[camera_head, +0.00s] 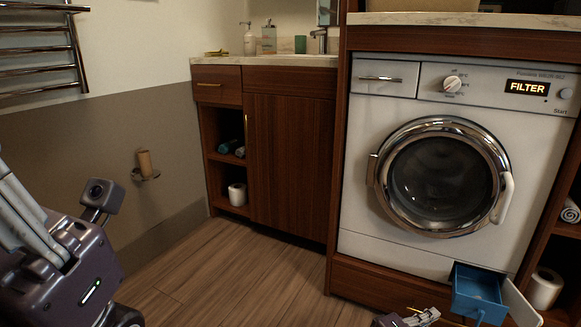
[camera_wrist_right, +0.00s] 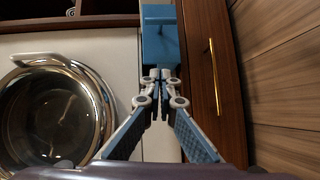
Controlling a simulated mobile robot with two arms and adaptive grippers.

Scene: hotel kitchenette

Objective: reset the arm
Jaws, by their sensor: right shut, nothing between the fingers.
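My right gripper (camera_head: 424,316) is low at the bottom edge of the head view, left of the blue filter drawer (camera_head: 478,294). In the right wrist view its fingers (camera_wrist_right: 160,78) are together and empty, pointing at the blue drawer (camera_wrist_right: 159,38). Whether they touch it I cannot tell. The drawer sticks out of the lower right front of the white washing machine (camera_head: 390,247), whose small white flap (camera_head: 521,304) hangs open. My left arm is at the left edge; part of its gripper's linkage (camera_head: 35,225) shows, with the fingertips out of frame.
The washer's round door (camera_head: 435,178) looks shut; its display (camera_head: 527,87) reads FILTER. A wooden cabinet (camera_head: 290,165) stands to the left, a towel rail (camera_head: 40,50) on the wall. Wooden floor (camera_head: 230,275) is clear between my arms. A paper roll (camera_head: 544,288) sits at right.

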